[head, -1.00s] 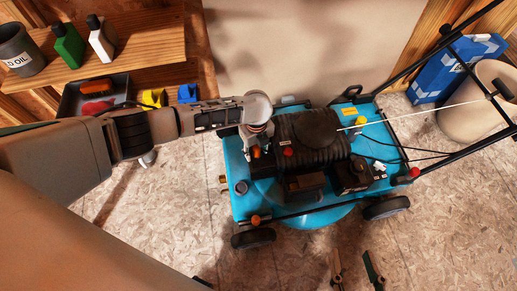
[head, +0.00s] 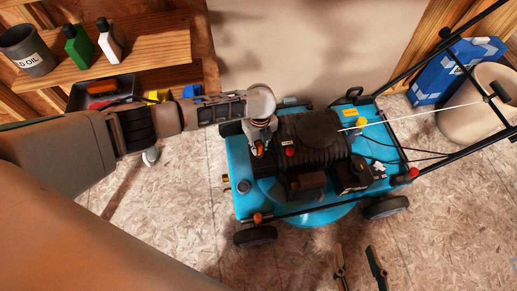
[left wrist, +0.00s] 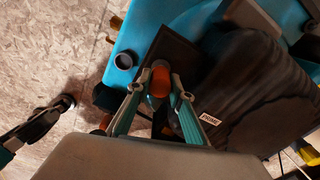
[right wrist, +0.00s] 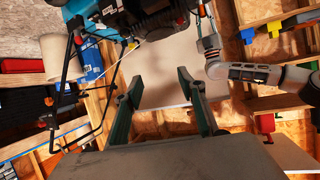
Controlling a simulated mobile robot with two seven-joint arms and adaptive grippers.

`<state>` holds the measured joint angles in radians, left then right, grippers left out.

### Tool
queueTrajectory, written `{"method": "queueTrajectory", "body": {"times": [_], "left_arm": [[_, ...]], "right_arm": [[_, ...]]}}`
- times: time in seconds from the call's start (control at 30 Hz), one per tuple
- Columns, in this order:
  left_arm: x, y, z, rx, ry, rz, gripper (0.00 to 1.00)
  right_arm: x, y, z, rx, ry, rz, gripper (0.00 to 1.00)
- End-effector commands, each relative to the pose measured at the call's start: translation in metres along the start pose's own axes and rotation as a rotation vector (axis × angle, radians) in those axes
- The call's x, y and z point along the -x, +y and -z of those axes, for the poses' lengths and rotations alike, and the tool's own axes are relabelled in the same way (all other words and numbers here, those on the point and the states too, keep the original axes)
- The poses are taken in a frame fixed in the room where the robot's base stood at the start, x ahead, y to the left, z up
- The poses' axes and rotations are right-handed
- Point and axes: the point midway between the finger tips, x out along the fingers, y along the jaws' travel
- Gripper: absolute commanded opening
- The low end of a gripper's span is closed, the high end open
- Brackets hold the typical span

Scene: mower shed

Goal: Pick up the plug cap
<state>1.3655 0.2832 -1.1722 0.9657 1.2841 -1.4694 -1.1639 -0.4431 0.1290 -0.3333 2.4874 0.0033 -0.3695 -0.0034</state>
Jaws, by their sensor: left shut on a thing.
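The plug cap, an orange-brown piece (left wrist: 160,82), sits between the fingertips of my left gripper (left wrist: 157,90) in the left wrist view. The left gripper is shut on it. In the head view the left gripper (head: 259,145) is over the left part of the blue mower (head: 240,165), beside the black engine cover (head: 310,135). The orange of the cap (head: 260,149) shows small there. I cannot tell whether the cap still touches the engine. My right gripper (head: 357,270) is open and empty in front of the mower; its parted fingers also show in the right wrist view (right wrist: 160,85).
A wooden shelf (head: 150,48) at the back left holds an oil can (head: 28,50) and two bottles. A dark tray (head: 82,100) lies below. A beige bucket (head: 480,110) and a blue box (head: 450,75) stand right.

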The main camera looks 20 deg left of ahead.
Motion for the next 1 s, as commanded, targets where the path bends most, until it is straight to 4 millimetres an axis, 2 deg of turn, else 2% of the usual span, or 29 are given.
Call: {"method": "queueTrajectory", "body": {"times": [0.03, 0.07, 0.17, 0.3, 0.5, 0.7, 1.0], "left_arm": [[0.025, -0.007, -0.005, 0.0, -0.011, 0.015, 0.06], [0.032, -0.007, -0.005, 0.001, -0.012, 0.016, 0.06], [0.062, -0.008, -0.006, 0.001, -0.014, 0.02, 0.06], [0.104, -0.008, -0.006, 0.0, -0.014, 0.021, 0.06], [0.147, -0.005, -0.004, 0.0, -0.01, 0.015, 0.06], [0.17, -0.003, -0.002, 0.0, -0.005, 0.007, 0.06], [0.18, -0.001, -0.001, 0.0, -0.002, 0.003, 0.06]], "right_arm": [[0.002, 0.003, 0.006, 0.022, 0.005, -0.006, 0.4], [0.002, 0.005, 0.005, 0.032, -0.002, -0.009, 0.4], [0.009, 0.015, -0.02, 0.081, -0.064, -0.021, 0.4], [0.014, 0.027, -0.029, 0.129, -0.1, -0.039, 0.4], [0.022, 0.043, -0.043, 0.178, -0.152, -0.062, 0.4], [0.025, 0.049, -0.05, 0.19, -0.172, -0.071, 0.4], [0.026, 0.05, -0.046, 0.192, -0.167, -0.075, 0.4]]}}
